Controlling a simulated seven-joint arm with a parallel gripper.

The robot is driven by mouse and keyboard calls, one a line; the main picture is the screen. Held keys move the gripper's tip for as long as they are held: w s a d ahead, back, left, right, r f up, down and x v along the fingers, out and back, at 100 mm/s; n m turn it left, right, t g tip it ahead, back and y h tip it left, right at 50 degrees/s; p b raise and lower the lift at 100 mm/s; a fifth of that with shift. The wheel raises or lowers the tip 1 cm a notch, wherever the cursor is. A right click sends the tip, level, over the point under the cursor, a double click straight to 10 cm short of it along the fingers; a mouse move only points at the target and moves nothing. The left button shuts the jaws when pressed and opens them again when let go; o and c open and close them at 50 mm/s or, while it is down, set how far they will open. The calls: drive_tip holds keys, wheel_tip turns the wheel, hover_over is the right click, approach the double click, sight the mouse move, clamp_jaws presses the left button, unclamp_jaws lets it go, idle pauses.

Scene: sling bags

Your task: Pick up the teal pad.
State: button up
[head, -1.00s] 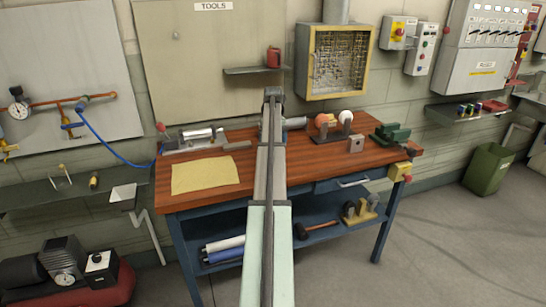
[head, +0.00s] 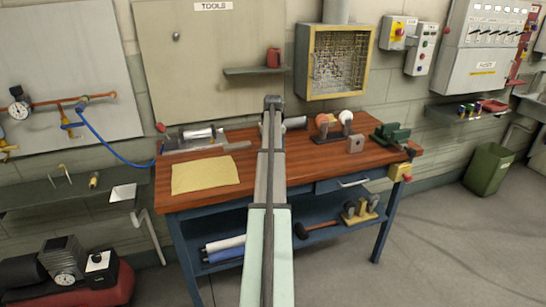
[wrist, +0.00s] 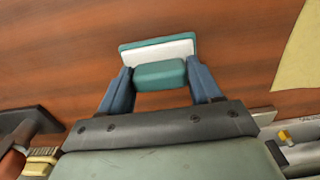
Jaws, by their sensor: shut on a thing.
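In the wrist view my gripper (wrist: 160,78) has its two blue fingers closed on the sides of the teal pad (wrist: 160,75). The pad shows a teal block between the fingers, with a white layer and a teal edge beyond it. Brown wooden bench top lies behind it. I cannot tell how far the pad is above the bench. In the head view my arm hides both the gripper and the pad.
The wooden workbench (head: 215,203) bears a yellow cloth (head: 205,175) at left. A grey metal tool (head: 200,138) lies behind it. A bench grinder (head: 333,126), a grey block (head: 355,145) and a green vice (head: 391,134) stand at right.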

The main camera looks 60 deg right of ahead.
drive_tip(key=shift+c, duration=0.7)
drive_tip(key=shift+r, duration=0.1)
wheel_tip(320, 180, up, 10)
drive_tip(key=shift+f, duration=0.1)
